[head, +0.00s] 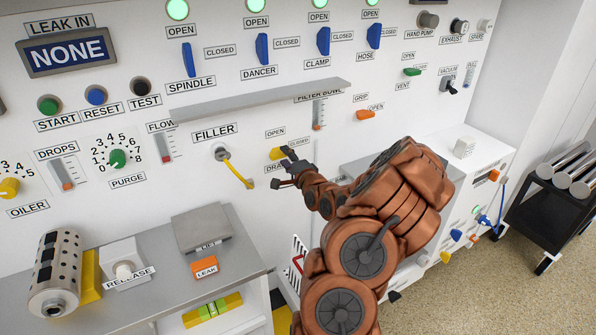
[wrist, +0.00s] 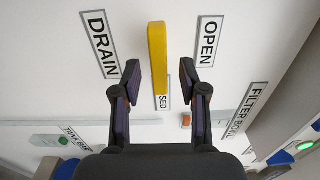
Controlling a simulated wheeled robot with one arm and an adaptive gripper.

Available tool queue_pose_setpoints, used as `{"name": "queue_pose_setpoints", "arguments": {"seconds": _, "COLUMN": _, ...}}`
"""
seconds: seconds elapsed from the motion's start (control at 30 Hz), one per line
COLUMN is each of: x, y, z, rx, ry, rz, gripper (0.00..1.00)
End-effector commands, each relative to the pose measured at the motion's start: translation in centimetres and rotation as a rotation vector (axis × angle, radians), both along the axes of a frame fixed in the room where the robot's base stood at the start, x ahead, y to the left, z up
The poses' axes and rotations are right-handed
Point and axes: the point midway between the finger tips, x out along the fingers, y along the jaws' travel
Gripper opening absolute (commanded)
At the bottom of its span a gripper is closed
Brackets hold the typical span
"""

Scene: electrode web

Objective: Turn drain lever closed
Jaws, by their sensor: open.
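The yellow drain lever (head: 277,153) is on the white panel, with an OPEN label above it and a DRAIN label below it. In the wrist view the lever (wrist: 157,52) is a long yellow bar between the DRAIN and OPEN labels. Its lower end partly covers the CLOSED label (wrist: 163,102). In the head view it lies roughly sideways. My gripper (head: 287,160) is at the lever and hides part of it. In the wrist view my gripper (wrist: 160,80) is open, one finger on each side of the lever's lower end, with visible gaps.
A grey ledge (head: 262,99) juts out above the lever. The orange grip lever (head: 365,114) is to the upper right. A white cabinet (head: 470,158) stands to the right.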

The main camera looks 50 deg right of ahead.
Motion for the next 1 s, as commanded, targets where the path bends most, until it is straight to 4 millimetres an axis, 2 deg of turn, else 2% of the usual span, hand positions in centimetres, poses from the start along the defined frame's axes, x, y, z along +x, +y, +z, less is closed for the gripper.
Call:
{"name": "queue_pose_setpoints", "arguments": {"seconds": 0.6, "x": -6.7, "y": 2.3, "z": -0.2, "rx": 0.004, "ry": 0.003, "rz": -0.001, "gripper": 0.43}}
{"name": "queue_pose_setpoints", "arguments": {"seconds": 1.0, "x": -8.3, "y": 3.0, "z": -0.1, "rx": 0.002, "ry": 0.002, "rz": 0.001, "gripper": 0.43}}
